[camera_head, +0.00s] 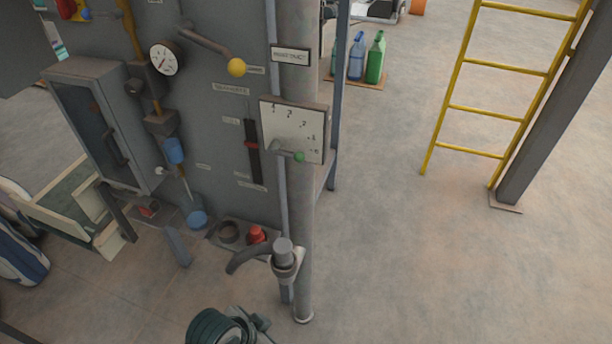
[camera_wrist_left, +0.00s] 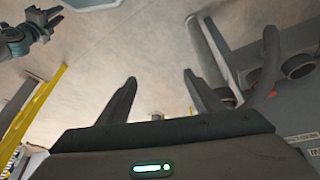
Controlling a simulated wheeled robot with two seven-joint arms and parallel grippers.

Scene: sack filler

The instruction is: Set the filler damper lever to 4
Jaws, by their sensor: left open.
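The damper lever (camera_head: 287,150) is a grey arm with a green knob (camera_head: 299,157) on a white scale plate (camera_head: 290,125) fixed by the grey post. It points right and slightly down, its knob near the lowest mark, which seems to be 5; the figures are small. My left gripper (camera_wrist_left: 162,88) is open and empty in the left wrist view, its two dark fingers wide apart.
A yellow-knobbed lever (camera_head: 236,67) and a round gauge (camera_head: 164,58) are on the grey cabinet left of the plate. A grey spout (camera_head: 284,255) and red button (camera_head: 256,234) sit below. A yellow ladder (camera_head: 497,105) stands right; the floor between is clear.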

